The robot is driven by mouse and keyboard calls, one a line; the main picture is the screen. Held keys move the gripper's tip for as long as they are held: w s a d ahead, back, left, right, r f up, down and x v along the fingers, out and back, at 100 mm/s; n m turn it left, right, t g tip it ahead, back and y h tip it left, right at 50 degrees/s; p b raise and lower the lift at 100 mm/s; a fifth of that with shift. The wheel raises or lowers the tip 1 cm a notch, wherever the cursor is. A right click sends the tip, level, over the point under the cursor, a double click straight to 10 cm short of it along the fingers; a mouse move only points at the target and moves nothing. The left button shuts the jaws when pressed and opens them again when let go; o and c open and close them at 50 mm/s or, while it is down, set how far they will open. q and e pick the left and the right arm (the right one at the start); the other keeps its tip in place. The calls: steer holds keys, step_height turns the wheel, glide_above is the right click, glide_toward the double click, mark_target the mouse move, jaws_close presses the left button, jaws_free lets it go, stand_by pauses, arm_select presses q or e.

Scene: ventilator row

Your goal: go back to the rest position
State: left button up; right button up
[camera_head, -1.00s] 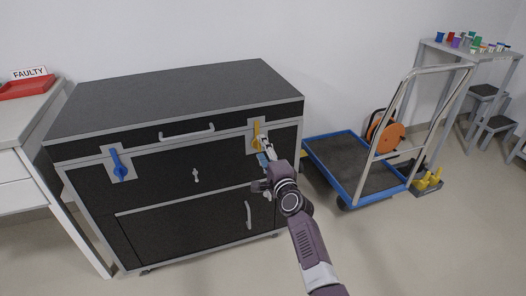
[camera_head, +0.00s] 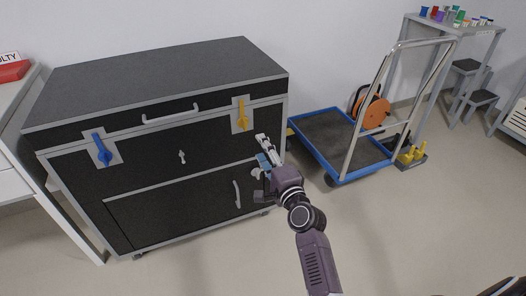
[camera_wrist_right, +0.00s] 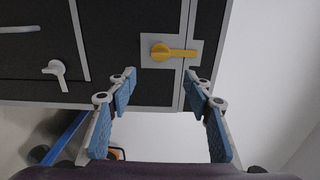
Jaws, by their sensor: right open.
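My right gripper (camera_head: 264,150) is open and empty, in front of the black case's right end. In the wrist view its two blue-padded fingers (camera_wrist_right: 163,88) stand wide apart with nothing between them. The yellow latch (camera_head: 242,116) on the case front is a little beyond the fingertips and apart from them; it also shows in the wrist view (camera_wrist_right: 172,52). In the head view the yellow handle points roughly upright. My left gripper is not in view.
The black case (camera_head: 150,80) has a blue latch (camera_head: 102,150) at its left. Floor in front is clear.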

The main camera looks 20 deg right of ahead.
steer(key=shift+s, duration=0.15)
stand_by(0.3)
